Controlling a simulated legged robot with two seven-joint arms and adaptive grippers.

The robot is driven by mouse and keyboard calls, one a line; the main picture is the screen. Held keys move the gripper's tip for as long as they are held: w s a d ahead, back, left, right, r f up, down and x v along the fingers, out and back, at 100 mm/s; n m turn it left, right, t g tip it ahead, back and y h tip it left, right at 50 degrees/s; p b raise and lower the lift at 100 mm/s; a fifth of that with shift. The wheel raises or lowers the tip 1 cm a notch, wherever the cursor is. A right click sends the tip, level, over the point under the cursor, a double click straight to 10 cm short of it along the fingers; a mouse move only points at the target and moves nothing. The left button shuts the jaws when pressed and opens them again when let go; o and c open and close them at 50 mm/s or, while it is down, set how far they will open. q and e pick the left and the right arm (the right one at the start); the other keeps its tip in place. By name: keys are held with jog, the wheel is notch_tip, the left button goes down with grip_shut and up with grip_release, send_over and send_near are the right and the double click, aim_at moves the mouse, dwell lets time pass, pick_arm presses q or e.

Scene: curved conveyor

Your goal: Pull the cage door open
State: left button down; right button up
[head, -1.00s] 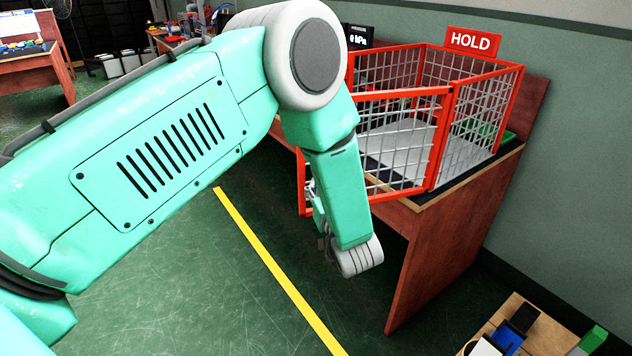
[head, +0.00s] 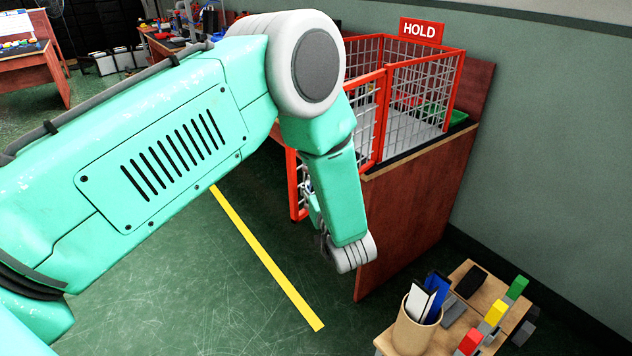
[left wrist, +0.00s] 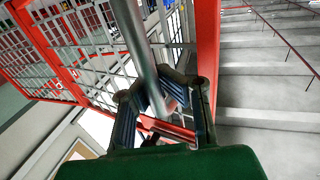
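The cage (head: 462,75) has red frames and pale wire mesh and stands on a brown bench. Its door (head: 368,125) hangs swung outward from the front post, over the floor side of the bench. My left arm hides much of the door in the head view. In the left wrist view, a grey bar handle (left wrist: 141,45) runs beside a red door post (left wrist: 207,45). My left gripper (left wrist: 165,92) has its fingers closed around this handle. In the head view the left gripper is mostly hidden behind my arm. My right gripper is in neither view.
A HOLD sign (head: 422,30) tops the cage. A small table with a pen cup (head: 416,330) and coloured blocks stands at lower right. Green floor with a yellow line (head: 265,258) is clear left of the bench.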

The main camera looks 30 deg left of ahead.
pick_arm(q)
jog(key=c, duration=2.2)
grip_release()
jog(key=shift+s+f, duration=0.35)
jog(key=shift+f, duration=0.15)
jog(key=o, duration=0.6)
jog(key=shift+s+a, duration=0.1)
jog(key=shift+r, duration=0.25)
jog(key=shift+d, duration=0.3)
jog(key=v, duration=1.1)
jog(key=shift+s+d, duration=0.15)
jog(key=shift+s, duration=0.1)
jog(key=shift+f, duration=0.1)
